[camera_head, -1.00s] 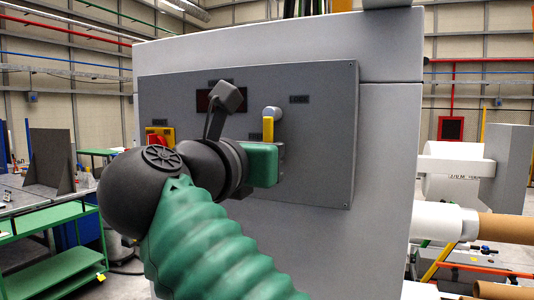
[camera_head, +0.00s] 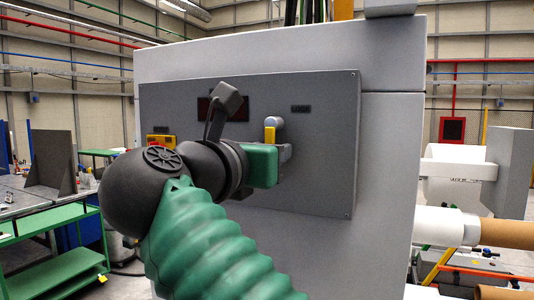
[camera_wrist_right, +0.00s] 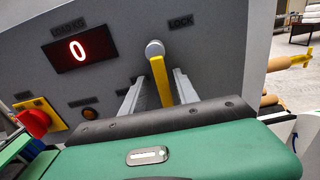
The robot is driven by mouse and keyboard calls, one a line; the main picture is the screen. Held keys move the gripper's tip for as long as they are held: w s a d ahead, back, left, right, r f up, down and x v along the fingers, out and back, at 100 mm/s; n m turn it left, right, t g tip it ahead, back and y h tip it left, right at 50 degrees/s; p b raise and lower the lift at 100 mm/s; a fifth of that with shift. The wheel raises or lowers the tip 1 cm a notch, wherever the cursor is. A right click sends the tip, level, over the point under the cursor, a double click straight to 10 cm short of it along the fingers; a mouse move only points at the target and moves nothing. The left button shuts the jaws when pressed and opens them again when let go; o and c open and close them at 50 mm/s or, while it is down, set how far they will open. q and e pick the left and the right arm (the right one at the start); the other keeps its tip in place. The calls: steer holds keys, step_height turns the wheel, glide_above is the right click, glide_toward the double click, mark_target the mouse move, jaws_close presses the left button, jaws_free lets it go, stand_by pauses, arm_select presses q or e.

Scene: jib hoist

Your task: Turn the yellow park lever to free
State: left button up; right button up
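The yellow park lever (camera_head: 270,134) hangs down from a round grey hub (camera_head: 275,122) on the dark grey panel. In the right wrist view the yellow lever (camera_wrist_right: 160,80) points down, tilted slightly, below the hub (camera_wrist_right: 155,48). A LOCK label (camera_wrist_right: 181,21) sits above and right of the hub. My right gripper (camera_head: 285,150) is at the panel, just below the hub. In the right wrist view its two fingers (camera_wrist_right: 159,82) stand apart, one on each side of the lever, with gaps visible. The lever's lower end is hidden by the gripper body. My left gripper is not in view.
A red display (camera_wrist_right: 79,49) reads 0 on the panel (camera_head: 325,160). A red knob (camera_wrist_right: 34,122) on a yellow plate and an orange lamp (camera_wrist_right: 90,113) lie left of the gripper. A green cart (camera_head: 50,225) stands far left.

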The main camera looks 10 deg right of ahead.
step_height(320, 180, up, 2)
steer(key=shift+s+a+r, duration=0.1)
steer(key=shift+a, duration=0.05)
arm_select(q)
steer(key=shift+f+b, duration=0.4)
steer(key=shift+b, duration=0.75)
arm_select(e)
steer(key=s+a, duration=0.2)
steer(key=s, duration=1.3)
steer(key=shift+s+a+r, duration=0.15)
steer(key=shift+a+r, duration=0.2)
steer(key=shift+r, duration=0.1)
